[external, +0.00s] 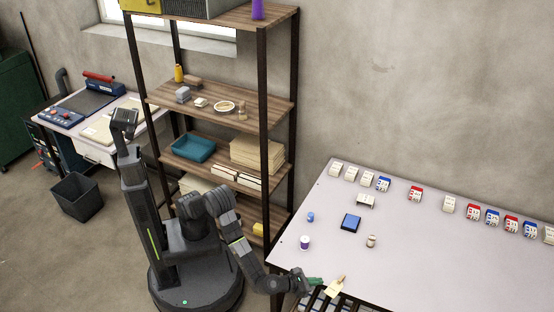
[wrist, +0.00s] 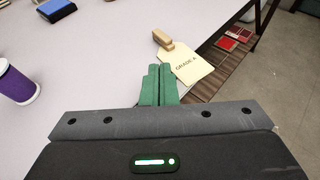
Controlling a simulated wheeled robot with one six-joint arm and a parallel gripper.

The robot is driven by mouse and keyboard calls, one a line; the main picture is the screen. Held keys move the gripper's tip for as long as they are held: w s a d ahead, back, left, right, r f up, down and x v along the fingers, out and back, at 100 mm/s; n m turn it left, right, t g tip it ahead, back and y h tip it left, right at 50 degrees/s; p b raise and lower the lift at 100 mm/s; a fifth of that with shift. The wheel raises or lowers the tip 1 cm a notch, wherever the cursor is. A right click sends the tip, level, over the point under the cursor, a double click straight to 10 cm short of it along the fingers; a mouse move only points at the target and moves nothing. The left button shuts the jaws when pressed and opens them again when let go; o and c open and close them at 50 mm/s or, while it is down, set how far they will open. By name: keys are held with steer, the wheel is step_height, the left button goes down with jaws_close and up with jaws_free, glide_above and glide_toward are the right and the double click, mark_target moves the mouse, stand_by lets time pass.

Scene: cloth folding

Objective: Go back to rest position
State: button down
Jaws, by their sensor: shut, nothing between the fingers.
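My gripper (external: 314,281) is at the front left edge of the white table (external: 440,262). In the wrist view its green fingers (wrist: 159,84) are shut together with nothing between them. A cream tag (wrist: 190,64) marked "GRADE A" with a wooden clip (wrist: 163,40) lies just beyond the fingertips, at the table edge. The tag also shows in the external view (external: 334,289), right of the fingers. I cannot tell whether the fingers touch the tag. No cloth can be made out clearly on the table.
A wooden shelf (external: 222,104) stands behind my arm. A dark bin (external: 77,196) is on the floor at left.

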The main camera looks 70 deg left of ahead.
glide_toward(345, 276)
steer(key=x, duration=0.3)
steer(key=shift+w+a, duration=0.15)
steer(key=shift+w, duration=0.25)
steer(key=shift+w+f, duration=0.1)
steer(key=shift+f, duration=0.15)
steer(key=w+p, duration=0.1)
steer(key=w, duration=0.2)
steer(key=w+p, duration=0.2)
steer(key=shift+w+f, duration=0.2)
steer(key=shift+w, duration=0.2)
steer(key=shift+r+p, duration=0.35)
steer(key=shift+p, duration=0.25)
steer(key=s+b, duration=0.4)
steer(key=s, duration=1)
steer(key=shift+r+b, duration=0.35)
steer(key=shift+b, duration=0.05)
steer(key=shift+w+r, duration=0.1)
